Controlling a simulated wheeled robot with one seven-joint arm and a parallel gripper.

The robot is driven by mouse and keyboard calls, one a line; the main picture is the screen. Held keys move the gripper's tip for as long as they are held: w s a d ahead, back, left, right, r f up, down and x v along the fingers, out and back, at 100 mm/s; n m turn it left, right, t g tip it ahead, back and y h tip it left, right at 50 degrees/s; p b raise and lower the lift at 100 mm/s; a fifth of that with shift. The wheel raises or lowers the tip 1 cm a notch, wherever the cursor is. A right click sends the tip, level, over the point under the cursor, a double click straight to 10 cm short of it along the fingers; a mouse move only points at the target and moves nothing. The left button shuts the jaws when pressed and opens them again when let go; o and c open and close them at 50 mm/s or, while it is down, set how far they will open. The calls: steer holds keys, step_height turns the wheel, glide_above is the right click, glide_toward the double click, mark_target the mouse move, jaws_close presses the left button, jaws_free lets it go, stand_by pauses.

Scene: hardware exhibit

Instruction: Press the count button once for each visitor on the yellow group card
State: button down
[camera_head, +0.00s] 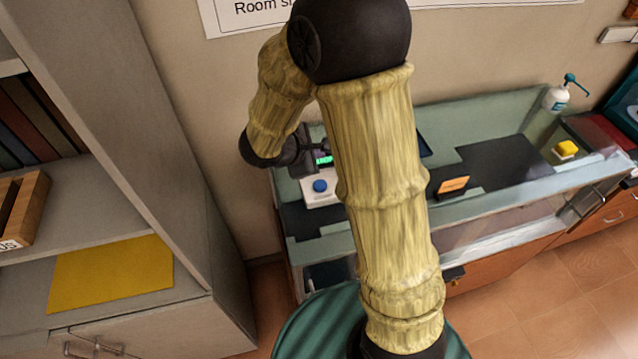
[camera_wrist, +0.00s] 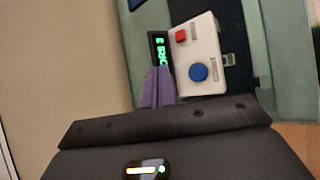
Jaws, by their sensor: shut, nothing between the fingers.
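A white counter box (camera_wrist: 205,60) lies on the dark mat of the glass-topped counter. A plain yellow sheet (camera_head: 110,275) lies on the left shelf.
My arm hides the middle of the counter in the head view. A pump bottle (camera_head: 556,97) and a yellow block (camera_head: 566,149) are at the right. A tall shelf unit (camera_head: 150,130) stands at the left. The dark mat (camera_head: 500,160) right of the card looks clear.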

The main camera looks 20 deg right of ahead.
steer(key=b, duration=0.5)
glide_above(317, 187)
step_height(317, 187, down, 7)
steer(key=shift+f, duration=0.1)
steer(key=shift+f+b, duration=0.8)
steer(key=shift+b, duration=0.25)
steer(key=shift+f, duration=0.15)
stand_by(0.9)
steer(key=shift+f+b, duration=0.25)
steer(key=shift+b, duration=0.45)
steer(key=shift+f+b, duration=0.45)
steer(key=shift+b, duration=0.1)
stand_by(0.6)
steer(key=shift+r, duration=0.1)
steer(key=shift+r+p, duration=0.5)
steer(key=shift+r, duration=0.3)
steer(key=shift+r, duration=0.1)
steer(key=shift+r+p, duration=1.7)
steer(key=shift+r, duration=0.7)
